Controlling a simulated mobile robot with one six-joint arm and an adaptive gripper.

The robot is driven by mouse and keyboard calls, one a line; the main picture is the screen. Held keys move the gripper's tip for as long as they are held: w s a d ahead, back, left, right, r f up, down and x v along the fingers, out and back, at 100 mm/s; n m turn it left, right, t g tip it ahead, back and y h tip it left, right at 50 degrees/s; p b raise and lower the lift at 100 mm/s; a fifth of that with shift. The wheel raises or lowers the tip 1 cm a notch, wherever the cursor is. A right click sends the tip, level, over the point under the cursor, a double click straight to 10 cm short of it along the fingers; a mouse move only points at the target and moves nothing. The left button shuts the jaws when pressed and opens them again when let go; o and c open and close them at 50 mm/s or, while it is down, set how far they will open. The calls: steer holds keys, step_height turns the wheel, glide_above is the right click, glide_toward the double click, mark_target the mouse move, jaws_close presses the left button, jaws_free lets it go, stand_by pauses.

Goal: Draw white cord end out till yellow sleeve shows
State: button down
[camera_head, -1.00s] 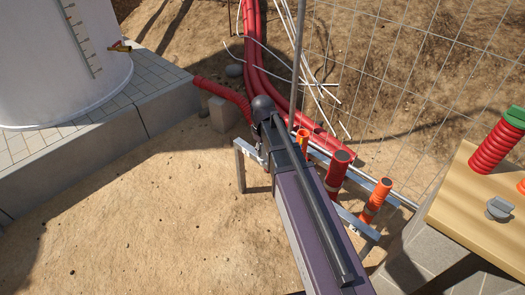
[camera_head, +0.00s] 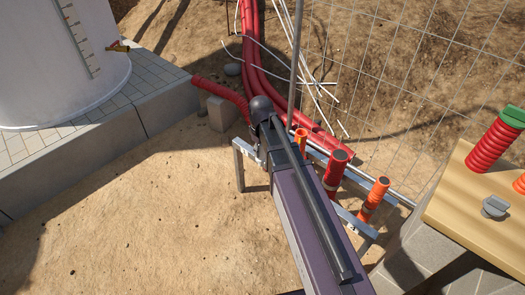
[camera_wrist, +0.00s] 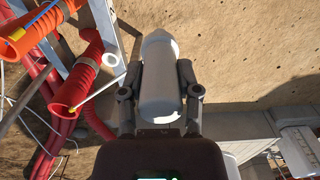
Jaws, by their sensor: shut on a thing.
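My gripper (camera_wrist: 158,95) shows in the wrist view, its two dark fingers closed on the sides of a pale grey cylinder (camera_wrist: 160,80) with a tapered tip. A thin white cord (camera_wrist: 98,90) comes out of the mouth of an orange-red corrugated conduit (camera_wrist: 72,98) and runs up right toward the left finger. Whether it meets the cylinder is hidden. In the head view my arm hides the gripper.
In the head view, red (camera_head: 336,172) and orange (camera_head: 374,198) conduit stubs stand along a metal rail (camera_head: 357,222). A wooden-topped block (camera_head: 470,215) stands right, a white tank (camera_head: 60,60) left, wire mesh (camera_head: 400,90) behind. Sandy ground (camera_head: 150,220) at left is open.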

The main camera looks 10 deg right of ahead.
steer(key=w+d+f+b, duration=0.1)
steer(key=w+d, duration=0.1)
steer(key=w, duration=0.6)
steer(key=w+d, duration=0.1)
steer(key=w, duration=0.8)
steer(key=shift+d+f+b, duration=0.35)
steer(key=shift+d+b, duration=0.05)
stand_by(0.3)
